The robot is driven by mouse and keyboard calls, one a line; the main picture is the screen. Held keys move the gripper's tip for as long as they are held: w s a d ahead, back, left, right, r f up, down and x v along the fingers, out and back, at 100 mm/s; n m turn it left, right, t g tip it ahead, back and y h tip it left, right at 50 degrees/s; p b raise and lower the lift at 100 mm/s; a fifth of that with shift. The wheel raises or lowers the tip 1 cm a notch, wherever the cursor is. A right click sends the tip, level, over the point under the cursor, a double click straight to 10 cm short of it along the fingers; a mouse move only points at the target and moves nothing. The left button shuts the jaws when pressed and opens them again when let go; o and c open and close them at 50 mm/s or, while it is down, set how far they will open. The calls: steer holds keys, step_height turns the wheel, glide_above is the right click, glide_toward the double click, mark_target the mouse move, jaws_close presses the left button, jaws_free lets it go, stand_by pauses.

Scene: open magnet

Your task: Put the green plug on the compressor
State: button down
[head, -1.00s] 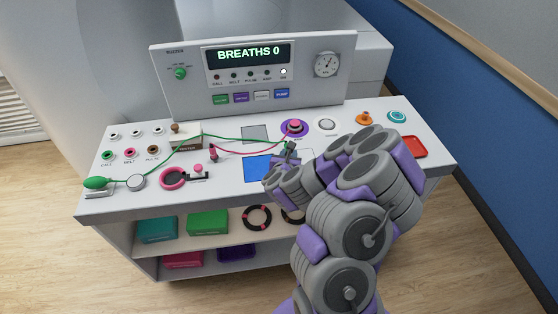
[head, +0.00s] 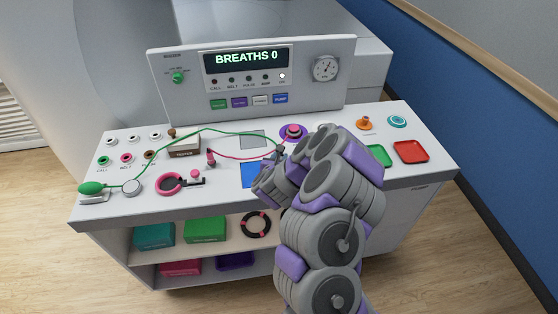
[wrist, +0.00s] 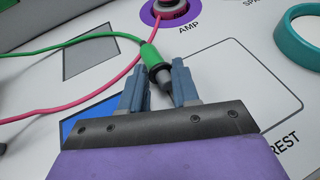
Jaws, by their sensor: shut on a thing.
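The green plug (wrist: 151,57) is a green sleeve with a dark tip on a green cord. In the wrist view its dark tip lies between the two fingers of my gripper (wrist: 160,90), which is shut on it. In the head view my gripper (head: 279,152) is low over the console top, in front of the purple AMP disc (head: 294,133) with its pink plug. The green cord (head: 228,131) runs left toward a green bulb (head: 91,188). No part readable as "compressor" shows; I cannot tell which fitting it is.
A tester box (head: 184,146), a pink ring clamp (head: 171,182) and labelled sockets are at left. A pink cord (head: 240,157) runs beside the green one. Green (head: 378,156) and red (head: 411,152) trays and an orange fitting (head: 364,123) are at right. My arm hides the middle right.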

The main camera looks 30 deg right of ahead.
steer(key=shift+d, duration=0.15)
steer(key=c, duration=1.1)
jaws_free()
steer(key=shift+d, duration=0.1)
steer(key=shift+o, duration=1.4)
steer(key=shift+a, duration=0.35)
steer(key=p+v, duration=0.1)
steer(key=v, duration=0.5)
steer(key=shift+s+r+p, duration=0.1)
steer(key=shift+r+p, duration=0.1)
steer(key=shift+p, duration=0.1)
steer(key=p+v, duration=0.3)
steer(key=p, duration=0.3)
steer(key=shift+r, duration=0.1)
steer(key=p+v, duration=0.2)
steer(key=p, duration=0.2)
steer(key=shift+s+a+p, duration=0.15)
steer(key=shift+s+p, duration=0.1)
steer(key=shift+p, duration=0.1)
